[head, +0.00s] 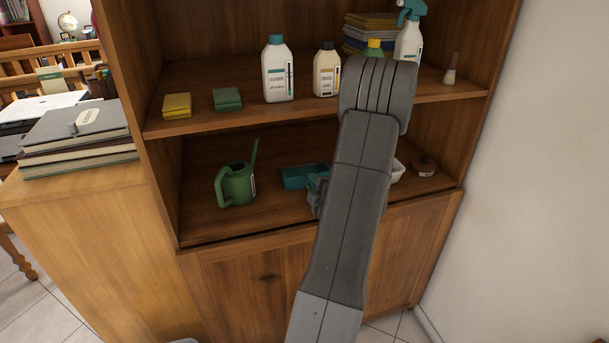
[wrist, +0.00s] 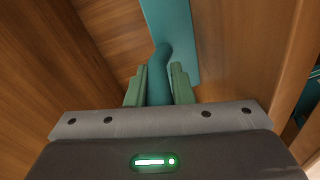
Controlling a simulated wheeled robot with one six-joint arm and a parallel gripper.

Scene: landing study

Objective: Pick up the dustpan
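The teal dustpan (head: 296,177) is on the lower shelf of the wooden cabinet, right of the watering can, partly hidden behind my arm in the head view. In the wrist view its flat pan (wrist: 172,30) points away from me and its rounded handle runs back between my fingers. My gripper (wrist: 159,85) has its two green fingers on either side of the handle, with no clear gap, so it looks shut on it. In the head view my arm hides most of the gripper. I cannot tell whether the dustpan is touching the shelf.
A green watering can (head: 237,186) stands left of the dustpan. A white container (head: 398,170) and a brown round item (head: 424,167) are to its right. The upper shelf (head: 215,117) above holds bottles and sponges. The cabinet's side walls bound the space.

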